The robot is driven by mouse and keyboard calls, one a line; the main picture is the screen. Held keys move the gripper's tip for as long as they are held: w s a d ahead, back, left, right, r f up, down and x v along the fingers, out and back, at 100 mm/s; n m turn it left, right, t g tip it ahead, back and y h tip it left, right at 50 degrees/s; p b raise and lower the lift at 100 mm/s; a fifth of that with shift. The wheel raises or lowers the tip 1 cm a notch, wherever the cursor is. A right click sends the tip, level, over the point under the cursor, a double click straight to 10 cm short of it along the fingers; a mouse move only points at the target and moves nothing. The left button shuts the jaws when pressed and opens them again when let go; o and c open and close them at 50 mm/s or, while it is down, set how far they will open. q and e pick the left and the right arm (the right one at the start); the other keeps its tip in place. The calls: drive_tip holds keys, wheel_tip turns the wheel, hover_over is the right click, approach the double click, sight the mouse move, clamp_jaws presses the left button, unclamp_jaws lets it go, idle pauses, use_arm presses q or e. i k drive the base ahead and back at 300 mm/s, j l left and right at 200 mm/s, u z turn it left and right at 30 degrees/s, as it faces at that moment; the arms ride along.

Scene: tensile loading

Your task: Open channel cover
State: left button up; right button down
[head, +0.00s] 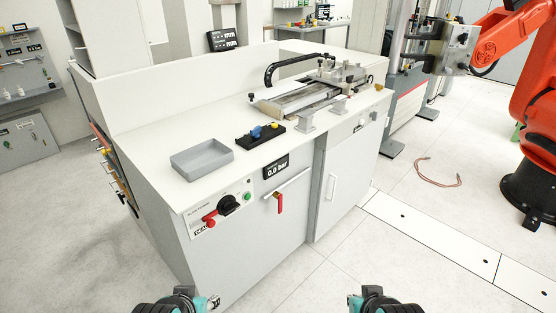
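White floor plates (434,236) with small dark holes lie in a strip along the floor right of the bench; they look flat and closed. On the bench top, a metal fixture (300,98) with a flat plate and a black arched handle or hose (292,66) sits at the right rear. I cannot tell which of these is the channel cover. My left gripper (190,302) and my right gripper (374,302) show only in part at the bottom edge, in front of the bench and apart from everything. Their fingers are mostly cut off.
A white bench carries a grey tray (202,159) and a black block with blue and yellow parts (261,135). Its front has a black rotary switch (228,205), a red lever (279,203) and a door handle (331,187). An orange robot arm (535,110) stands right; a reddish cable (438,174) lies on the floor.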

sight(270, 93)
drive_tip(key=i+l+u, duration=0.3)
drive_tip(key=i+l, duration=0.15)
drive_tip(key=l, duration=0.2)
drive_tip(key=i+l+u, duration=0.15)
drive_tip(key=l, duration=0.25)
drive_tip(key=i+l+u, duration=0.15)
drive_tip(key=i+l, duration=0.1)
drive_tip(key=l, duration=0.1)
